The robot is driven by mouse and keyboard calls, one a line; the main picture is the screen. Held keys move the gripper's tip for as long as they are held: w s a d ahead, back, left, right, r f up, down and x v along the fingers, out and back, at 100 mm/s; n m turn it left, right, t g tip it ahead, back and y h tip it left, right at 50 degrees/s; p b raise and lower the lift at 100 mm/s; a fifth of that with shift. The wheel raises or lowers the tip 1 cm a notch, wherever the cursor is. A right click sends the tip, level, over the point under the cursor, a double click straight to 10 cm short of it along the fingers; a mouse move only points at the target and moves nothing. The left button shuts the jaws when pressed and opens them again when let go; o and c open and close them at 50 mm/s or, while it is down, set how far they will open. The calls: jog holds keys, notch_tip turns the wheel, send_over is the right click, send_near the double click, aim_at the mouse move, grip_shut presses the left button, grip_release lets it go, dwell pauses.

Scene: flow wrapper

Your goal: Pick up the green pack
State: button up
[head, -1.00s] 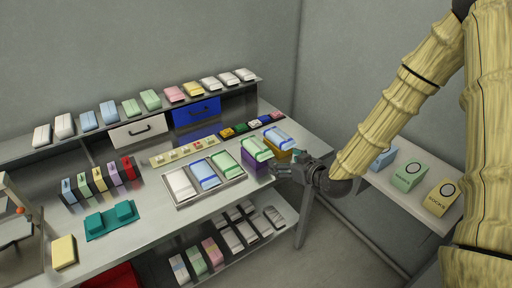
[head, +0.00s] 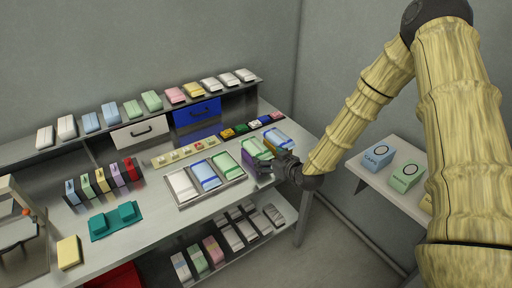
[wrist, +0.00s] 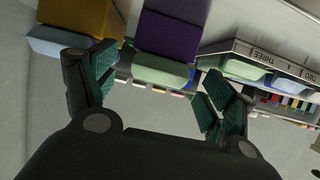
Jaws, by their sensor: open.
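A green-and-white pack (head: 256,147) lies on top of a purple box (head: 247,160) at the right end of the bench. In the wrist view, which looks upside down, the green pack (wrist: 160,72) shows against the purple box (wrist: 170,35), between my spread fingers. My gripper (head: 270,165) is open and empty beside the box's right front side; it also shows in the wrist view (wrist: 158,80). Whether the fingers touch the pack cannot be told. Another green pack (head: 226,164) lies in the right slot of a metal tray.
The tray (head: 184,207) left of the purple box also holds a white and a blue pack. A blue-and-white pack (head: 278,138) lies on a yellow box (wrist: 75,18) close beside. A raised shelf with several packs runs behind.

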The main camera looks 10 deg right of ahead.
jog(key=shift+w+a+f, duration=0.15)
jog(key=shift+w+f, duration=0.05)
jog(key=shift+w, duration=0.25)
jog(key=c, duration=1.1)
jog(key=shift+r, duration=0.15)
